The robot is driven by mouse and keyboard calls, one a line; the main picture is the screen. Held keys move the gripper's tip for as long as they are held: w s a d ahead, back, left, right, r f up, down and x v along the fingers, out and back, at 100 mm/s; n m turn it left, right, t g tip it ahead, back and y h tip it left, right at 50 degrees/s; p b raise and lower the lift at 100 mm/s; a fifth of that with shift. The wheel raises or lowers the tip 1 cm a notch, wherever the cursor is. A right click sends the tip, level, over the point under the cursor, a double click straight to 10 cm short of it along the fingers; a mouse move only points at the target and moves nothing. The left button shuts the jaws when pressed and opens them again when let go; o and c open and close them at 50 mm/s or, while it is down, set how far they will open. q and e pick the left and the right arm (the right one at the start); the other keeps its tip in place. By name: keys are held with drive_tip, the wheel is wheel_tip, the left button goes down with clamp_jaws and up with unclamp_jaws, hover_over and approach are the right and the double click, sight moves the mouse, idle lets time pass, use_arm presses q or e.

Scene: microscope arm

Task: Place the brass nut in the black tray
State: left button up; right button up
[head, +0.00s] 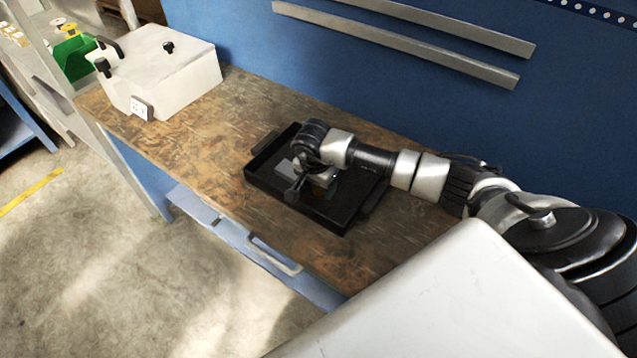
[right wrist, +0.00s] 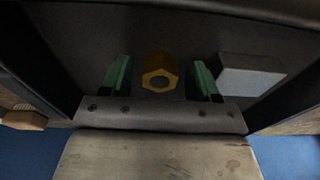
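The black tray (head: 328,219) lies on the wooden bench, and its dark floor (right wrist: 200,30) fills much of the right wrist view. The brass nut (right wrist: 160,70) is a hexagon with a dark hole. It shows in the right wrist view over the tray floor, between the green fingertips of my right gripper (right wrist: 160,80), with a gap on each side. My right gripper (head: 312,185) is open and low over the tray in the head view, where it hides the nut. I cannot tell whether the nut touches the tray floor. My left gripper is not in view.
A pale grey flat piece (right wrist: 250,75) is in the tray, beside the right-hand fingertip. A white case (head: 170,72) stands at the bench's far left end. A brown object (right wrist: 24,117) sits outside the tray. Bench between case and tray is clear.

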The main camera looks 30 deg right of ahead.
sight(315, 189)
drive_tip(key=shift+r, duration=0.6)
wheel_tip(315, 189, up, 11)
drive_tip(key=a+b, duration=0.1)
drive_tip(key=b, duration=0.1)
drive_tip(key=shift+s+a+b, duration=0.2)
drive_tip(key=shift+s+b, duration=0.05)
drive_tip(key=shift+b, duration=0.05)
